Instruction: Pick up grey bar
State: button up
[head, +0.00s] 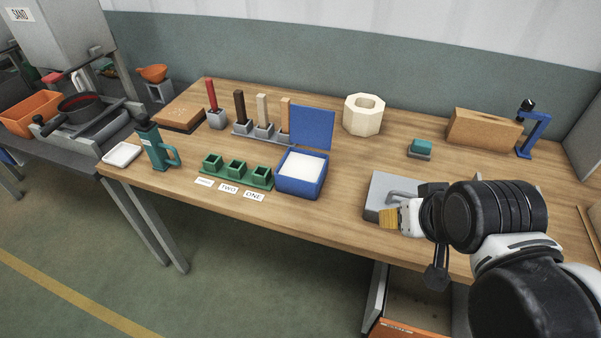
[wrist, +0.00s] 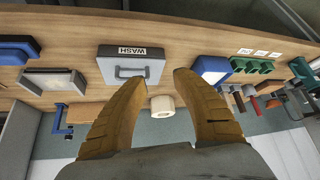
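I see no loose grey bar. The most bar-like grey thing is the handle (head: 402,194) on a flat grey box (head: 378,186) at the bench's front edge. In the wrist view this handle (wrist: 131,72) spans the face of the grey box (wrist: 112,66), which carries a "WASH" label. My gripper (head: 389,219) is at the box's near side in the head view and covers part of it. In the wrist view my gripper (wrist: 160,80) has its two tan fingers spread apart with nothing between them. The handle lies left of the fingers there.
Left of the box stands an open blue box (head: 301,187) with white contents, beside green cups (head: 236,171). A cream octagonal ring (head: 363,114), a small teal block (head: 420,149), a brown block (head: 484,130) and a blue stand (head: 533,133) are behind. Bare wood lies between.

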aim_at(261, 103)
jog(key=i+j, duration=0.25)
jog(key=j, duration=0.15)
jog(key=i+j, duration=0.55)
jog(key=j, duration=0.25)
jog(key=i+j, duration=0.3)
jog(key=j+z, duration=0.05)
jog(key=j, duration=0.05)
